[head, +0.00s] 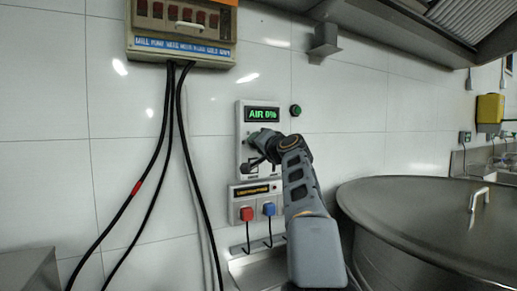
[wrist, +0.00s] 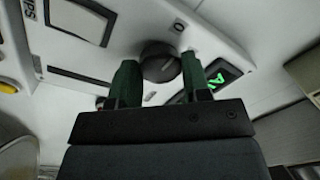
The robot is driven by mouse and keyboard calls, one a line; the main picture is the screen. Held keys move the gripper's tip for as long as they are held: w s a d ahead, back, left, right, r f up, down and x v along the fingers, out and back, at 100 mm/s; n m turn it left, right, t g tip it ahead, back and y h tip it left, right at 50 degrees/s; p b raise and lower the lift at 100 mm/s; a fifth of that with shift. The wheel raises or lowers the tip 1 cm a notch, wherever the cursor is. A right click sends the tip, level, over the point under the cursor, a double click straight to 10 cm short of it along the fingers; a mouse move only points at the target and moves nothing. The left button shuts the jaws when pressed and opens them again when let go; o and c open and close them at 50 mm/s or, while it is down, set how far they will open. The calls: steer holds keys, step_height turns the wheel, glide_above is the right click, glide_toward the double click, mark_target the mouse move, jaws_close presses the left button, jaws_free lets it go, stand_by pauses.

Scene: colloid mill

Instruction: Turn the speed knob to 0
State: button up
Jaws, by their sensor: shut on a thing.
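The control panel (head: 241,112) is a white box on the tiled wall, with a green display (head: 262,114) that reads "AIR 0%". The display also shows at the right in the wrist view (wrist: 217,78). The dark round speed knob (wrist: 158,60) sits on the panel's face, with a "0" mark beside it. My gripper (wrist: 160,68) has its two green fingers on either side of the knob and is shut on it. In the head view my gripper (head: 256,146) is in front of the panel and hides the knob.
A green button (head: 295,110) is right of the panel. Black cables (head: 153,160) hang at the left from a switch box (head: 180,50). A large lidded steel vessel (head: 430,215) fills the right.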

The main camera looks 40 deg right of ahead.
steer(key=shift+n, duration=0.4)
steer(key=o, duration=0.9)
steer(key=s+b, duration=0.1)
steer(key=s, duration=0.3)
steer(key=s+a+b, duration=0.1)
steer(key=s, duration=0.4)
steer(key=s+b, duration=0.1)
steer(key=s, duration=0.3)
steer(key=shift+s+a+f+b, duration=0.2)
steer(key=shift+s+f+b, duration=0.1)
steer(key=shift+s+f, duration=0.05)
